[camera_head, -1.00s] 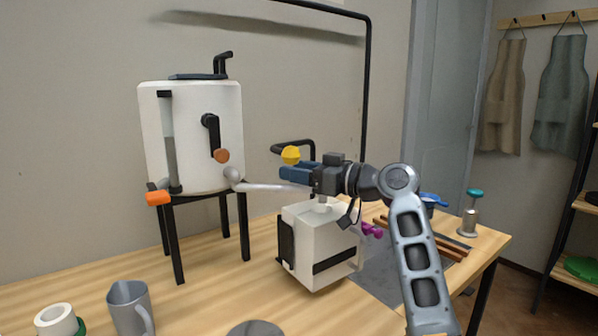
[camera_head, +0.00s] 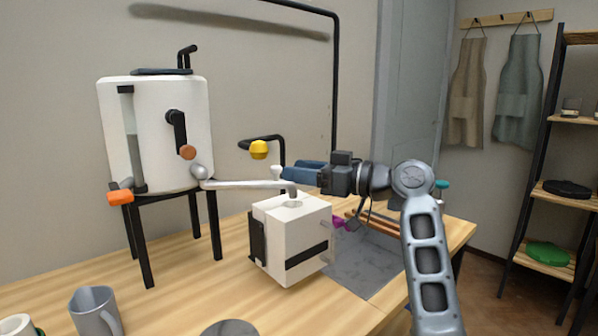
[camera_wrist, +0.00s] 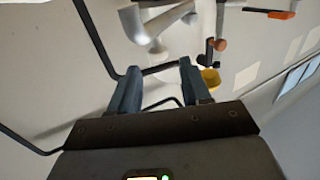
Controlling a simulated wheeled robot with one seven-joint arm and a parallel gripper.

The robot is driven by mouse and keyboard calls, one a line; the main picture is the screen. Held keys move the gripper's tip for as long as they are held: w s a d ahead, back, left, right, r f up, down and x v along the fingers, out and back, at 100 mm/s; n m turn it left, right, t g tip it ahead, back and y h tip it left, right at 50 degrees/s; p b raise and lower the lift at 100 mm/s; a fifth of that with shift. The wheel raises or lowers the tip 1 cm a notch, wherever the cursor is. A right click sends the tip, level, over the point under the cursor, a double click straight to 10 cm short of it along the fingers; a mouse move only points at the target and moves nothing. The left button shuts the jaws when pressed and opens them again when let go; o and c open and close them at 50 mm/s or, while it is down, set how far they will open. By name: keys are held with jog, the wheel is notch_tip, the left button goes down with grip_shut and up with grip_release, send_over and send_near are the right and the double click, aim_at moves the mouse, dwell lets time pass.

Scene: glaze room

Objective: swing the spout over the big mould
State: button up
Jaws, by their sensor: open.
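The white tank (camera_head: 160,130) stands on a black stand at left. Its pale metal spout (camera_head: 240,184) reaches right, and its bent-down tip appears over the top opening of the white block mould (camera_head: 275,218) with a black strap. A small white knob (camera_head: 277,173) rises near the spout's outer end. My gripper (camera_head: 296,173) is open with blue fingers, just right of the knob and above the mould. In the wrist view, the knob (camera_wrist: 158,47) shows ahead of the space between my open fingers (camera_wrist: 158,75), apart from them. The spout (camera_wrist: 165,20) lies beyond.
A yellow ball-ended black bar (camera_head: 259,149) is behind the spout. An orange-brown knobbed lever (camera_head: 187,152) is on the tank. A grey jug (camera_head: 95,312) stands at the front left. Purple parts (camera_head: 339,223) show behind the mould, partly hidden. A dark slab (camera_head: 365,268) lies right of it.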

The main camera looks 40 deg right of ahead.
jog(key=shift+a, duration=0.25)
jog(key=shift+c, duration=0.7)
jog(key=s+a+n+h+p, duration=0.1)
jog(key=a+n+p, duration=0.1)
jog(key=s+a+n+h+p, duration=0.2)
jog(key=shift+s+p, duration=0.1)
jog(key=shift+p, duration=0.2)
jog(key=c, duration=0.5)
jog(key=s+a+n+h+p, duration=0.1)
jog(key=s+n, duration=0.1)
jog(key=s+a+r+n+h+p, duration=0.1)
jog(key=s+n+h+p, duration=0.1)
jog(key=s, duration=0.1)
jog(key=s+r+n+h+p, duration=0.1)
jog(key=s+n, duration=0.2)
jog(key=shift+a+r+h, duration=0.15)
jog(key=shift+a+h, duration=0.15)
jog(key=shift+a, duration=0.1)
grip_shut()
jog(key=w, duration=0.3)
jog(key=w+d+f+p, duration=0.1)
jog(key=w, duration=0.3)
jog(key=w+d+p, duration=0.1)
jog(key=w, duration=0.3)
jog(key=shift+w+f, duration=0.25)
jog(key=shift+f, duration=0.05)
jog(key=shift+w+d+f+p, duration=0.2)
jog(key=shift+w+d+p, duration=0.1)
jog(key=shift+w+d, duration=0.25)
